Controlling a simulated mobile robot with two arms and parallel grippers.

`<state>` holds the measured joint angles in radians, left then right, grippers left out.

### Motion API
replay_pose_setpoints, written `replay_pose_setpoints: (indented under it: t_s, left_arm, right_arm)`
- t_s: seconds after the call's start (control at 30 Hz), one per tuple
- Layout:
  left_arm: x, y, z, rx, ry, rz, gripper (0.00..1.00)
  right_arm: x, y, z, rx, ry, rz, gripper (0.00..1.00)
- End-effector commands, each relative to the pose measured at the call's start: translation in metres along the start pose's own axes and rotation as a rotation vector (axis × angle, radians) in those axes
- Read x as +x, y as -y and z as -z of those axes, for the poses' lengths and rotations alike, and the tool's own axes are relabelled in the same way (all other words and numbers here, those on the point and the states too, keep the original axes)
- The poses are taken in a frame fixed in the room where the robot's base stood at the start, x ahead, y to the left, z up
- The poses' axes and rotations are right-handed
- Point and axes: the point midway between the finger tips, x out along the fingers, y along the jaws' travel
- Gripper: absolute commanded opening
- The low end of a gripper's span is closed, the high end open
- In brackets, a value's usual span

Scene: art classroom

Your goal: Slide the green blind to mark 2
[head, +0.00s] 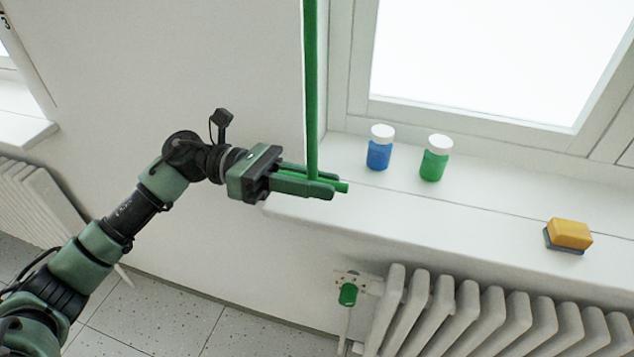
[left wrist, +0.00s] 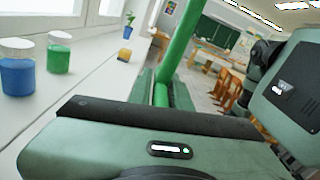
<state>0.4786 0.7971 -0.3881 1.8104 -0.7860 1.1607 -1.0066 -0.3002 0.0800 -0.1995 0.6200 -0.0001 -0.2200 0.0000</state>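The green blind shows in the head view as a narrow upright green strip (head: 311,90) at the left side of the window recess. A bright green bar (head: 343,188) sticks out at its bottom end. My left gripper (head: 325,186) is around this bottom end, with one finger on each side and the green filling the gap. The left wrist view also shows the green strip (left wrist: 177,45) rising from between the fingers. A dark mark "3" (head: 5,21) is on the wall at the far upper left. I see no mark 2. My right gripper is not in view.
A blue jar (head: 380,150) and a green jar (head: 434,160) stand on the white sill (head: 400,215), right of the gripper. A yellow sponge-like block (head: 569,234) lies farther right. A white radiator (head: 480,315) with a green valve (head: 348,294) is below. Bare wall lies left.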

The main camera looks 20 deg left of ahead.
Motion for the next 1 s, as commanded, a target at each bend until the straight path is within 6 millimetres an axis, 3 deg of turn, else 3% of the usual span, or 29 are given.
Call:
replay_pose_setpoints:
  t_s: [0.43, 0.8, 1.0]
  left_arm:
    - [-0.005, 0.000, 0.001, 0.001, 0.000, 0.000, 0.36]
    - [-0.063, -0.002, 0.003, 0.000, -0.001, -0.003, 0.36]
    - [-0.077, -0.001, 0.001, 0.000, 0.000, 0.001, 0.36]
  right_arm:
    - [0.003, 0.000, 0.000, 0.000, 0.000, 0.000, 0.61]
    - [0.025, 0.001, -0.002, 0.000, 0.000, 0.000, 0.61]
    - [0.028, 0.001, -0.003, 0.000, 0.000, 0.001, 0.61]
